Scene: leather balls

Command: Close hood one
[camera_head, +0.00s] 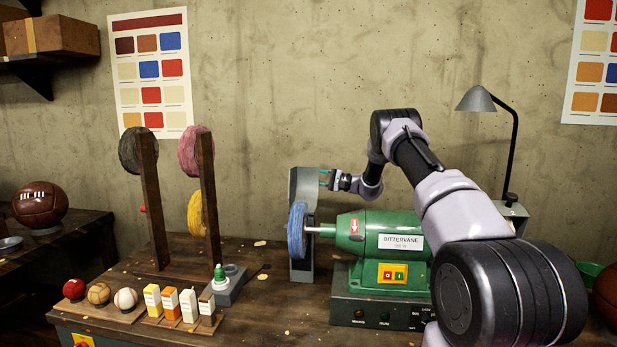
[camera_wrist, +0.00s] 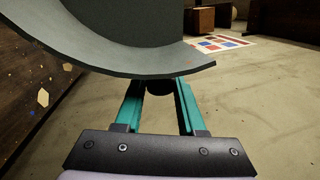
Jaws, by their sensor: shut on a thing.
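The hood (camera_head: 303,187) is a grey curved metal guard at the bench grinder's left end. It stands raised above and behind the blue buffing wheel (camera_head: 297,231), whose front face is uncovered. My gripper (camera_head: 324,178) is at the hood's right edge, near its upper part. In the wrist view the grey hood (camera_wrist: 125,42) curves across the top left. The teal fingers of my gripper (camera_wrist: 160,95) are shut on a dark round knob (camera_wrist: 159,87) below the hood's rim. The knob is partly hidden by the hood's edge and the fingers.
The green grinder (camera_head: 375,232) stands on a dark control box (camera_head: 375,308) under my arm. A rack post (camera_head: 209,200) with coloured wheels stands to the left. Small balls and several blocks lie at the front left. A desk lamp (camera_head: 480,99) stands at the right.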

